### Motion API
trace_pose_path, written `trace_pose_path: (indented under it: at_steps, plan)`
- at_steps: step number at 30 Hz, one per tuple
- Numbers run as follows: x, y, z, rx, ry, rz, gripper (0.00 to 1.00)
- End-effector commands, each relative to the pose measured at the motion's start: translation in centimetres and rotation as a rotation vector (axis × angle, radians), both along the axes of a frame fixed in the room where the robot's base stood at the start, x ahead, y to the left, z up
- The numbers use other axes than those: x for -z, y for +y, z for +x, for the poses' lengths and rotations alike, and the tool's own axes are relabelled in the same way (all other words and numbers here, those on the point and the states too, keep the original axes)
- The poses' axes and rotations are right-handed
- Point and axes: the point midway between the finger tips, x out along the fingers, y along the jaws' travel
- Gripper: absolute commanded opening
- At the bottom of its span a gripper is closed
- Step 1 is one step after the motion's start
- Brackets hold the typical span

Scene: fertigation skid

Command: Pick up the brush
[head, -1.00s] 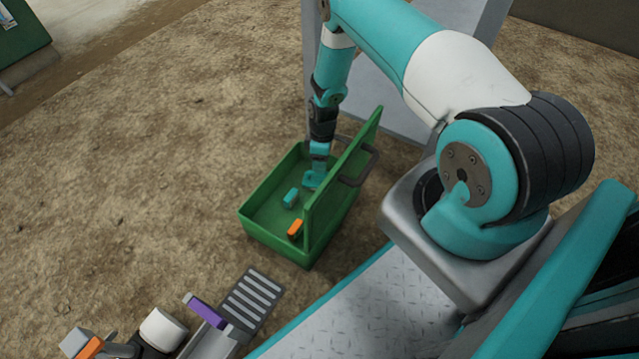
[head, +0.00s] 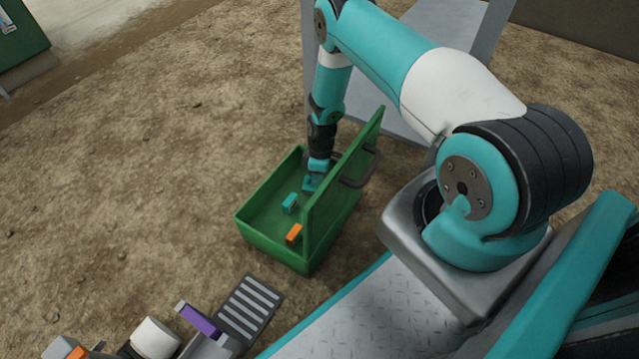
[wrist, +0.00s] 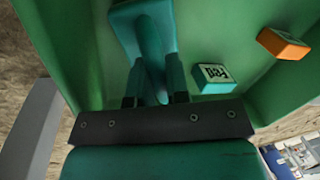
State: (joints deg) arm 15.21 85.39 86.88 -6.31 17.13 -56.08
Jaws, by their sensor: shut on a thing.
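The brush (wrist: 146,30) is a teal thing with a broad flared end and a narrow handle, seen in the wrist view. My gripper (wrist: 156,70) is shut on its handle, with one finger on each side. In the head view my gripper (head: 312,184) is down inside the far end of an open green box (head: 262,247). The brush is hard to tell apart from my teal gripper there. I cannot tell whether it still touches the box floor.
A teal block with a white label (wrist: 211,76) and an orange block (wrist: 284,43) lie in the box near the brush. The box's raised green lid (head: 343,180) stands close on the right of my gripper. A grey grate (head: 249,308) and a purple part (head: 199,320) are in front.

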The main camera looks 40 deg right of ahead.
Motion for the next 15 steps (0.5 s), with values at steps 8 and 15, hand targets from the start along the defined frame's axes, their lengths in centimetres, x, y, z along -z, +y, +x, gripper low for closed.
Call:
trace_pose_path:
  at_steps: [8,15]
  plan:
    - [-1.3,0.0,0.0,0.000,0.000,0.000,0.00]
    - [-5.5,0.0,0.1,0.000,-0.002,-0.001,0.00]
